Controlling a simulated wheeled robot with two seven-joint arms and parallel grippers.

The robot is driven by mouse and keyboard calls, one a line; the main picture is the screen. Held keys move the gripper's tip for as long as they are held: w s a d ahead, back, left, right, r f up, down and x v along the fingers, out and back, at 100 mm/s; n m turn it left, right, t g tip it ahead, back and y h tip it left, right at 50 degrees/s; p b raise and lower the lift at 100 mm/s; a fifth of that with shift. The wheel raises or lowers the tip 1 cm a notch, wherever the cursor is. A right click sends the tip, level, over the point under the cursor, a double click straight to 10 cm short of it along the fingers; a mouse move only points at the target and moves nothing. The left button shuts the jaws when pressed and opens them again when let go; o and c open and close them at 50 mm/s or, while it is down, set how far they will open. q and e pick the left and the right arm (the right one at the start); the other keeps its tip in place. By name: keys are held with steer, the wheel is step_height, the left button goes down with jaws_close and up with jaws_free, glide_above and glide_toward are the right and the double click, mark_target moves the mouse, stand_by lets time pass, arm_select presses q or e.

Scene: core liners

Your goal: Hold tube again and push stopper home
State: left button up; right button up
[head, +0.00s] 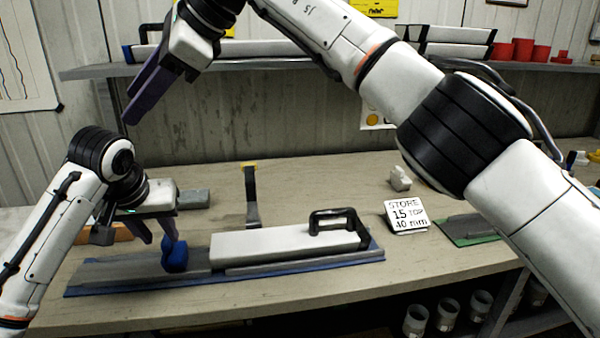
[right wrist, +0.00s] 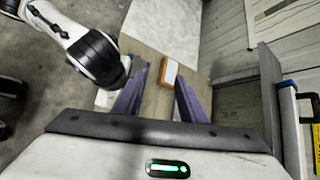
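A long white tube-like body (head: 275,246) lies on a grey tray with a blue edge (head: 120,285) on the bench. A blue piece (head: 175,257), perhaps the stopper, stands left of its near-left end, seemingly with a gap between. My left gripper (head: 156,236) is above and just left of the blue piece, fingers apart, one close to the blue piece; I cannot tell whether it touches. My right gripper (head: 140,105) is raised high at the upper left, well away from the tube. It is open and empty in the right wrist view (right wrist: 160,92).
A black handle (head: 338,220) rises at the white body's right end. A sign (head: 406,216) and a green-edged plate (head: 468,229) are to the right. An orange item (right wrist: 169,72) lies on the bench. A shelf (head: 300,69) runs behind.

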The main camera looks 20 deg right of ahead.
steer(key=w+d+f+n+h, duration=0.1)
steer(key=w+d+f+h, duration=0.1)
steer(key=d+f+h, duration=0.35)
steer(key=n+g+h, duration=0.2)
steer(key=n+h, duration=0.1)
steer(key=h, duration=0.4)
glide_toward(311, 217)
steer(key=f, duration=0.2)
steer(key=x, duration=0.9)
steer(key=shift+w+d+f, duration=0.15)
steer(key=shift+w+d, duration=0.1)
steer(key=shift+d, duration=0.15)
jaws_close()
arm_select(q)
steer(key=shift+o, duration=0.4)
